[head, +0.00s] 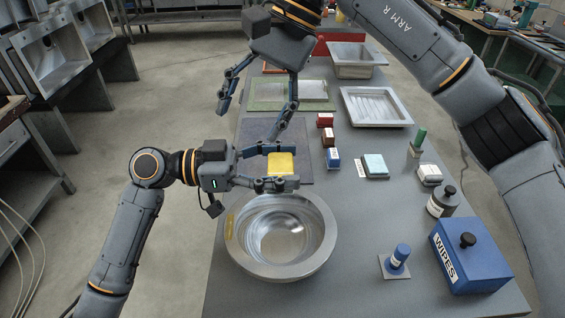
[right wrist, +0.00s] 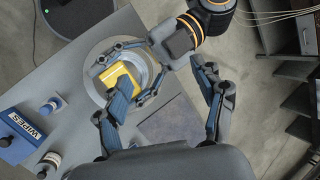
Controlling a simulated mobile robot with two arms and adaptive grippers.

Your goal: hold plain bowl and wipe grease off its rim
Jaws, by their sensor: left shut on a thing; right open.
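The plain metal bowl (head: 305,262) stands on the grey bench in the head view; it also shows in the right wrist view (right wrist: 89,88), partly covered by my arm. A yellow grease smear (head: 229,225) lies on the left of its rim. My left gripper (head: 281,167) is shut on a yellow sponge-like block (head: 281,162), above the bowl's far edge and not visibly touching the bowl. The block shows in the right wrist view (right wrist: 118,80). My right gripper (head: 249,122) is open and empty, beyond my left gripper; its fingers frame the right wrist view (right wrist: 165,110).
A blue wipes box (head: 468,258), a blue-topped stamp-like tool (head: 399,258) and a dark-capped jar (head: 442,202) stand right of the bowl. Small blocks (head: 329,140) and metal trays (head: 375,106) lie further back. A dark mat (head: 255,140) lies behind the bowl.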

